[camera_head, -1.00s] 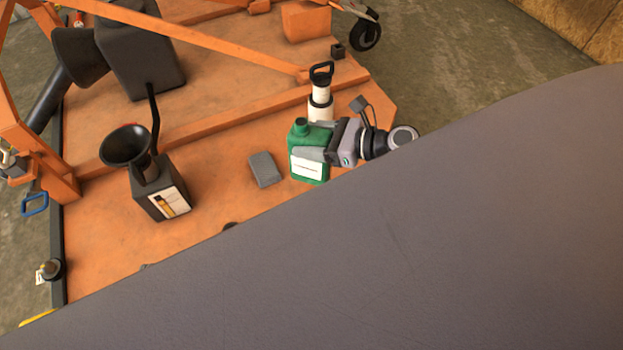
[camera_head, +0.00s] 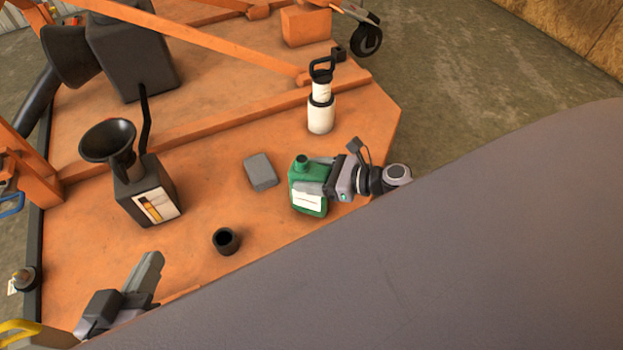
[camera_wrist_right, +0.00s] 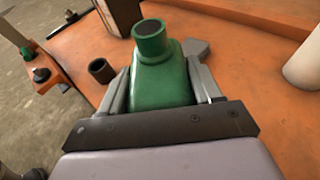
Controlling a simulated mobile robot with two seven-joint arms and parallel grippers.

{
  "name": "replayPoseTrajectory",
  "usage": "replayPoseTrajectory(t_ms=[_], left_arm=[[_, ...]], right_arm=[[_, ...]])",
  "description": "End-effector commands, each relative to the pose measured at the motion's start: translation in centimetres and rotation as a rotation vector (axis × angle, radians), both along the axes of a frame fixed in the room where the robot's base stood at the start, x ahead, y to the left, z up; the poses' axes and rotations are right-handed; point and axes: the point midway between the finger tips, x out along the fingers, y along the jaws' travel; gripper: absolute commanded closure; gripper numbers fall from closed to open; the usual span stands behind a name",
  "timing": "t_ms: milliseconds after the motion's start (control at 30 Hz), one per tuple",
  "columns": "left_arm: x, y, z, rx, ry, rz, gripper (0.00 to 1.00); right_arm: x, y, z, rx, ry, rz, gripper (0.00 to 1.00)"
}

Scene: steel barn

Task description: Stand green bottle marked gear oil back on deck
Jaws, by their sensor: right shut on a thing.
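The green bottle (camera_head: 308,187) with a white label is upright, or nearly so, over the right part of the orange deck (camera_head: 205,205). Its open round neck points up. My right gripper (camera_head: 316,188) is shut on the bottle's sides, coming from the right. In the right wrist view the bottle (camera_wrist_right: 160,82) stands between both fingers. Its base is hidden there, and I cannot tell whether it touches the deck. My left gripper (camera_head: 146,275) is at the lower left over the deck's near edge, apart from everything; its finger gap is not clear.
A grey block (camera_head: 260,171) lies left of the bottle, and a black cup (camera_head: 226,241) stands nearer. A white pump bottle (camera_head: 320,112) stands behind. A dark can with funnel (camera_head: 147,193) is at left. A large grey surface hides the lower right.

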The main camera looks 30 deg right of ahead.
Motion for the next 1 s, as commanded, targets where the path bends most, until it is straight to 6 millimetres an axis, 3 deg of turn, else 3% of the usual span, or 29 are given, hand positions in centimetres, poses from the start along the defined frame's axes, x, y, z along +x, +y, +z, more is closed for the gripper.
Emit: replayPoseTrajectory(t_ms=[433, 467, 500, 867, 1000], left_arm=[[0.0, 0.3, -0.1, 0.018, -0.021, 0.007, 1.0], [-0.1, 0.3, 0.0, 0.019, -0.023, 0.007, 1.0], [-0.1, 0.3, 0.0, 0.018, -0.022, 0.007, 1.0], [-0.1, 0.3, 0.3, 0.014, -0.021, 0.006, 1.0], [-0.2, 0.0, 0.6, -0.001, 0.0, -0.002, 1.0]], right_arm=[[0.2, 0.0, -0.5, 0.003, -0.007, 0.0, 1.0], [0.0, 0.0, -0.6, 0.0, -0.001, 0.0, 0.26], [0.0, 0.0, -0.6, 0.0, -0.001, 0.0, 0.13], [0.0, 0.0, -0.3, 0.0, -0.001, 0.0, 0.11], [-1.1, -1.0, 0.3, -0.001, 0.002, -0.001, 0.11]])
